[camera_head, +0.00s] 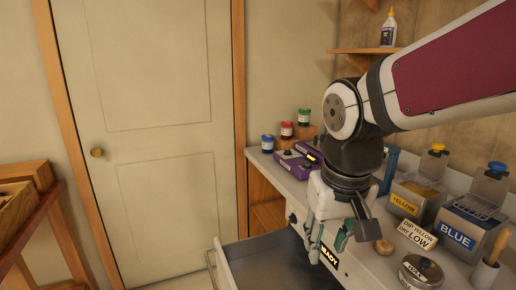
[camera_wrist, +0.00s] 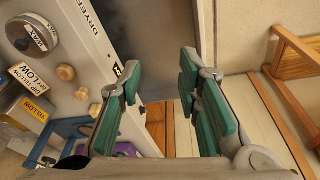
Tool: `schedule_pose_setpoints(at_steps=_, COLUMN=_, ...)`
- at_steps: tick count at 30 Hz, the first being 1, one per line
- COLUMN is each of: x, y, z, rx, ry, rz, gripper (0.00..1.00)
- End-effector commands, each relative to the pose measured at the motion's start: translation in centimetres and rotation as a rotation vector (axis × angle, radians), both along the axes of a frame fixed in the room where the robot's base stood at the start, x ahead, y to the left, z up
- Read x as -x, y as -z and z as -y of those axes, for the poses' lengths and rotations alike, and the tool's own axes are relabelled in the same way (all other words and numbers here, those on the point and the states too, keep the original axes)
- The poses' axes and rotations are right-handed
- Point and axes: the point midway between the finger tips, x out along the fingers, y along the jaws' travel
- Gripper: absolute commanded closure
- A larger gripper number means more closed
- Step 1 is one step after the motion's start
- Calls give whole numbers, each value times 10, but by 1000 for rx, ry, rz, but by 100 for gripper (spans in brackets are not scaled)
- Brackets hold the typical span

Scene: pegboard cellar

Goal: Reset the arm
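My gripper (camera_head: 335,240) hangs at the end of my bent arm, pointing down over the front edge of the counter and beside the open drawer. In the wrist view my gripper (camera_wrist: 163,98) shows two teal-padded fingers set wide apart. Nothing is between them, so it is open and empty. The arm comes in from the upper right in the head view and hides part of the counter and back wall.
A grey drawer (camera_head: 265,262) stands pulled out below the counter (camera_head: 293,188). Yellow (camera_head: 405,203) and blue (camera_head: 457,236) labelled containers, a round tin (camera_head: 421,273) and a wooden knob (camera_head: 384,247) are to the gripper's right. A closed door (camera_head: 155,150) stands left.

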Motion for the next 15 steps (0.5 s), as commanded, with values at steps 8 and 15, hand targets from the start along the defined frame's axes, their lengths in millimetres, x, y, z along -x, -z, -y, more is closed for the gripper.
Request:
schedule_pose_setpoints(at_steps=8, x=81, y=-41, z=49, rx=-29, ry=71, rz=82, gripper=69)
schedule_pose_setpoints(at_steps=15, x=139, y=-51, z=72, rx=-35, ry=116, rz=140, gripper=69)
